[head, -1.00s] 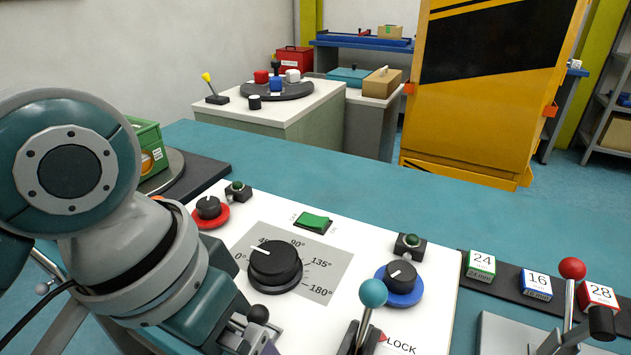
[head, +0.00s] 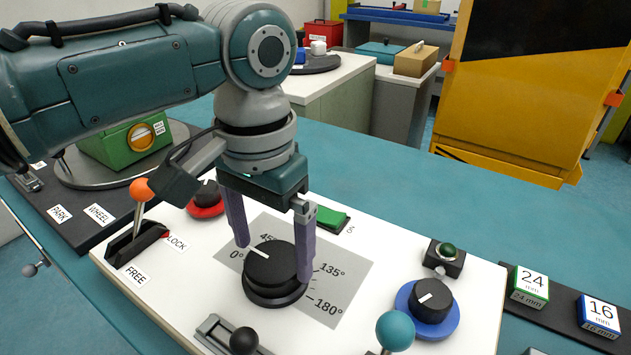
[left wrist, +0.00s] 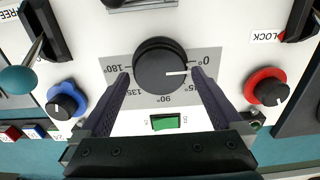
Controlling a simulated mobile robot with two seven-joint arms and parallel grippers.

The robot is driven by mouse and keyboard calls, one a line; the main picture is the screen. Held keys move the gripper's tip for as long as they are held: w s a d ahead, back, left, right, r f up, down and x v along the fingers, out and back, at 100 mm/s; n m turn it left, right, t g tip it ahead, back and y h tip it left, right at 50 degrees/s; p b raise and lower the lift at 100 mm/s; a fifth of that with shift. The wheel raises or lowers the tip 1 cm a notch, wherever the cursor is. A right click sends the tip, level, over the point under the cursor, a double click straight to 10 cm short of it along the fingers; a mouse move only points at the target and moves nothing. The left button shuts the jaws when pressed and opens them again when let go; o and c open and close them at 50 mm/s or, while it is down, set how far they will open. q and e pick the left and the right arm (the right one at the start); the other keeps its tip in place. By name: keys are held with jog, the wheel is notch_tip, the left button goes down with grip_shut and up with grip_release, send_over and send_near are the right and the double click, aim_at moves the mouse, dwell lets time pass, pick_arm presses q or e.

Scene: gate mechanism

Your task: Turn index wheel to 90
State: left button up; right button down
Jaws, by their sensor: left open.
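The index wheel appears as a black knob (head: 272,264) on a grey scale plate (head: 345,262) marked from 0° to 180°. It also shows in the left wrist view (left wrist: 158,72). My left gripper (head: 271,262) is open and points down, with one finger on each side of the knob. In the left wrist view its fingers (left wrist: 159,74) straddle the knob; I cannot tell whether they touch it. The 90° mark is hidden behind the gripper in the head view but shows in the left wrist view. My right gripper is out of view.
An orange-tipped lever (head: 140,190) stands at the left between FREE and LOCK labels. A red-based knob (head: 207,198), green switch (head: 331,218), blue-based knob (head: 431,302) and teal-ball lever (head: 395,331) surround the scale. A green box (head: 118,150) sits behind at the left.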

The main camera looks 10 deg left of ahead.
pick_arm(q)
jog(key=shift+f, duration=0.95)
jog(key=c, duration=1)
